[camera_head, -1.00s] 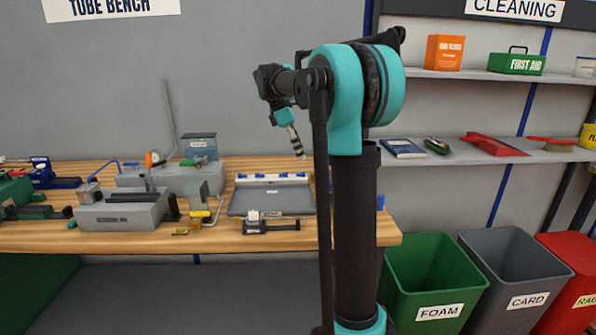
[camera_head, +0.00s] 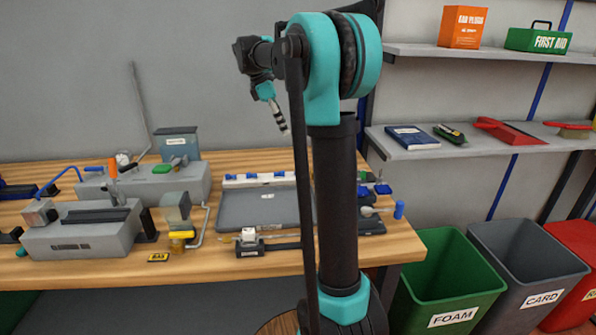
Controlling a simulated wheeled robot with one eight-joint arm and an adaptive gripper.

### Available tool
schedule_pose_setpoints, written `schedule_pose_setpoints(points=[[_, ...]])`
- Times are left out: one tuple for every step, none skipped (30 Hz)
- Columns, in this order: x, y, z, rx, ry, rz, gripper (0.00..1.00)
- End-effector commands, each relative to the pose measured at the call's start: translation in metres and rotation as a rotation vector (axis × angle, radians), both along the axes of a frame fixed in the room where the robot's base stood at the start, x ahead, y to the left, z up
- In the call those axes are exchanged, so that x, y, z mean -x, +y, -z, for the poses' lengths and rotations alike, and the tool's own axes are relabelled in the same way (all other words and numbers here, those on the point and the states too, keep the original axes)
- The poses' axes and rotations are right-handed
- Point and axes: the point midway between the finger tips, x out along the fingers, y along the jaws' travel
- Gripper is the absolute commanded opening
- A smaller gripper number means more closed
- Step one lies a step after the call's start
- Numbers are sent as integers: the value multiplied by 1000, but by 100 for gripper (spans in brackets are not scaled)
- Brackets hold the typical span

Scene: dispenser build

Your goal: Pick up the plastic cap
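I cannot make out a plastic cap for certain in this view; several small parts on the wooden bench (camera_head: 390,250) are too small to tell. My gripper (camera_head: 284,130) hangs high above the bench, pointing down and seen from the side. One striped finger shows, apart from everything below it. Whether it is open or shut cannot be told, and no held object shows. My arm and column hide part of the bench's right side.
A grey tray (camera_head: 245,208) lies mid-bench, with a small black slide fixture (camera_head: 249,246) before it. Grey machine blocks (camera_head: 85,238) stand at left. Blue parts (camera_head: 399,210) lie near the right end. A green FOAM bin (camera_head: 455,275) and grey CARD bin (camera_head: 535,262) stand at right.

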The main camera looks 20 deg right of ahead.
Motion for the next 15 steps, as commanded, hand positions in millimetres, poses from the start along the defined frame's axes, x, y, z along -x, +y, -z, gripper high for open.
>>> schedule_pose_setpoints(points=[[1,-3,5,0,0,1,36],[1,-4,9,0,0,1,36],[1,-7,16,0,-1,2,36],[2,-9,21,0,-1,2,36],[2,-11,27,0,-1,2,36],[3,-14,34,0,-1,2,36],[4,-16,40,0,-1,2,36],[4,-19,45,0,-1,2,36],[5,-22,53,0,-1,2,36],[5,-24,58,0,-1,2,36],[6,-26,64,0,-1,2,36],[6,-29,71,0,-1,2,36],[7,-31,76,0,-1,2,36],[7,-33,81,0,0,2,36],[8,-36,88,0,0,2,36]])
